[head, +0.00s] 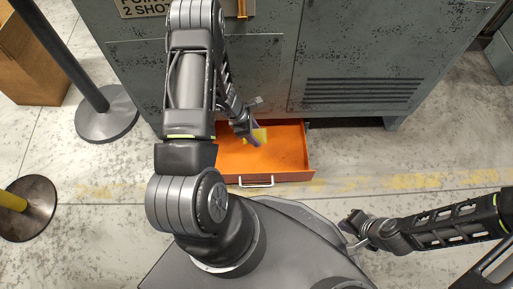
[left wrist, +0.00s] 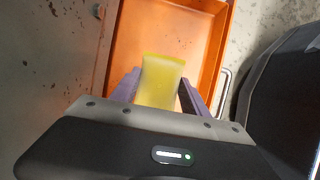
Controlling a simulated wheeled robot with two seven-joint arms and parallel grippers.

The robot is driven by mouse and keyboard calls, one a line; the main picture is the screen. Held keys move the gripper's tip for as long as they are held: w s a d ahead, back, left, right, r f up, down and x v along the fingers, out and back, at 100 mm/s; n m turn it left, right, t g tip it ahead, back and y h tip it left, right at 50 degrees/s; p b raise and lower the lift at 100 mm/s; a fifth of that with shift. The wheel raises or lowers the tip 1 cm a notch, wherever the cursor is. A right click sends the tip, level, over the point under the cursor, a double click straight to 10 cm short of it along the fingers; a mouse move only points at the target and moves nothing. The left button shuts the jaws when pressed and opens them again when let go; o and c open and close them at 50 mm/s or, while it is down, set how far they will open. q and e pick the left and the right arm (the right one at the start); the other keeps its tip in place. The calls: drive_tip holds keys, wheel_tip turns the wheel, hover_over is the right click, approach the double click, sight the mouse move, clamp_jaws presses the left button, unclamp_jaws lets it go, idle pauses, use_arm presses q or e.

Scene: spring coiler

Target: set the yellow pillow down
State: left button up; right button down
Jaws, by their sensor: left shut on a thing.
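The yellow pillow (left wrist: 161,82) is between the two purple fingers of my left gripper (left wrist: 158,95), which is shut on it. In the head view the pillow (head: 260,135) shows partly behind the left gripper (head: 253,134), over the open orange drawer (head: 295,160). The drawer also shows in the left wrist view (left wrist: 203,40), behind the pillow. I cannot tell whether the pillow touches the drawer floor. My right gripper (head: 352,228) is at the lower right, away from the drawer, and too small to tell open from shut.
The drawer sticks out of a grey-green metal cabinet (head: 340,60) and has a silver handle (head: 256,183) on its front. Posts with round bases (head: 107,112) and a cardboard box (head: 32,65) stand at the left. The floor right of the drawer is clear.

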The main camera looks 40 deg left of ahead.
use_arm(q)
drive_tip(key=b, duration=0.3)
hover_over(259, 150)
drive_tip(key=s+a, duration=0.1)
wheel_tip(259, 150, down, 6)
drive_tip(key=shift+f, duration=0.1)
drive_tip(key=shift+a, duration=0.1)
drive_tip(key=shift+f+b, duration=0.8)
drive_tip(key=shift+f, duration=1.1)
drive_tip(key=shift+f, duration=0.1)
drive_tip(key=o, duration=0.9)
drive_tip(key=shift+f, duration=0.1)
drive_tip(key=o, duration=0.4)
drive_tip(key=shift+o, duration=0.2)
drive_tip(key=shift+r, duration=0.2)
